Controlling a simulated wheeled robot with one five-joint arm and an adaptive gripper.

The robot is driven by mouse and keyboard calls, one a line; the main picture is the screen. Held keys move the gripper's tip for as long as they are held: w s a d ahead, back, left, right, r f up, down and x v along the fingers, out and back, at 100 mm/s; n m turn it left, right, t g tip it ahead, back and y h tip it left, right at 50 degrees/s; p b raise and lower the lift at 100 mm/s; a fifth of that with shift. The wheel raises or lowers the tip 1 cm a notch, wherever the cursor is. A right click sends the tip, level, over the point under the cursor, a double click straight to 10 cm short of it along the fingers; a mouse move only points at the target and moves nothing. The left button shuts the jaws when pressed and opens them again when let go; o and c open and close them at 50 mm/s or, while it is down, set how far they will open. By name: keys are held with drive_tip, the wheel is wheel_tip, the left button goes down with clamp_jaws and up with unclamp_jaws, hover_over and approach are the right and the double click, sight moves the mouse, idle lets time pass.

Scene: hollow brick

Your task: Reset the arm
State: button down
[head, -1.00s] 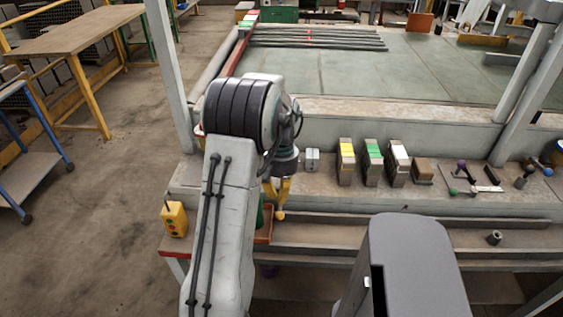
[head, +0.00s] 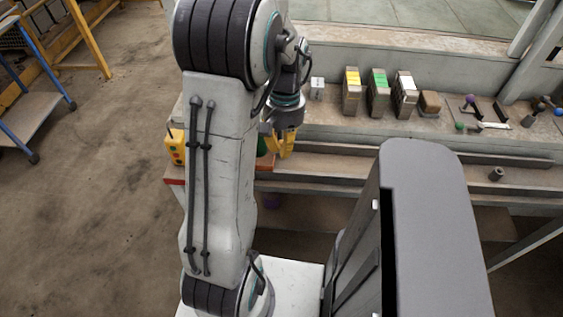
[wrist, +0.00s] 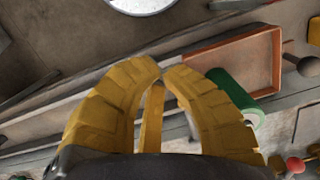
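My arm stands upright at the left of the head view and bends over at the dark ribbed elbow. My gripper (head: 285,155) hangs from it, yellow fingers down, at the left end of the workbench (head: 340,168). It is partly hidden behind my arm. In the wrist view my gripper (wrist: 165,68) has its yellow fingertips close together, with nothing visible between them. I cannot tell from the head view how high the fingers are above the bench.
Blocks with yellow (head: 352,90), green (head: 378,92) and white (head: 404,95) tops stand on the bench shelf. A small grey block (head: 317,88), a brown block (head: 429,103) and knobbed levers (head: 470,103) stand nearby. A yellow button box (head: 175,148) is at the bench's left end.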

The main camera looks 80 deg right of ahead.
drive_tip(key=shift+s+a+f+b, duration=0.1)
drive_tip(key=shift+a+f+b, duration=0.15)
drive_tip(key=shift+a, duration=0.3)
drive_tip(key=shift+a+f+b, duration=0.15)
drive_tip(key=shift+a+b, duration=0.2)
drive_tip(key=shift+a, duration=0.15)
drive_tip(key=w+a+r+n+t, duration=0.1)
drive_tip(key=w+a+r+n, duration=0.1)
drive_tip(key=w+a+n, duration=0.4)
drive_tip(key=w+a+r+n+t+h, duration=0.1)
drive_tip(key=w+a+r+n, duration=0.2)
drive_tip(key=a, duration=1.1)
drive_tip(key=w+a+r+n+t, duration=0.1)
drive_tip(key=w+a+r+n, duration=0.2)
drive_tip(key=w+a+n, duration=0.6)
drive_tip(key=shift+w+a+h, duration=0.3)
drive_tip(key=shift+w+a, duration=0.5)
drive_tip(key=shift+w, duration=0.9)
drive_tip(key=shift+r, duration=0.1)
